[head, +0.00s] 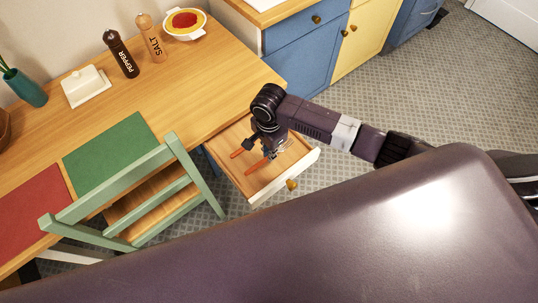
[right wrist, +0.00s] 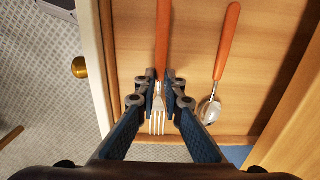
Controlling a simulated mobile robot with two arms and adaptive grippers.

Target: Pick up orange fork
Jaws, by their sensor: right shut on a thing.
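The orange fork (right wrist: 163,40) lies in the open drawer (head: 300,166), its orange handle pointing up in the right wrist view and its silver tines toward my palm. My right gripper (right wrist: 159,97) is shut on the fork's metal neck, with a finger on each side. In the head view the fork's handle (head: 255,168) sticks out from under my right gripper (head: 272,150), which is inside the drawer. I cannot tell whether the fork touches the drawer floor. My left gripper is not in view.
An orange-handled spoon (right wrist: 227,42) lies beside the fork. The drawer front with its brass knob (head: 291,184) is close to my gripper. The wooden table (head: 215,92) is above the drawer, and a green chair (head: 178,145) stands left of it.

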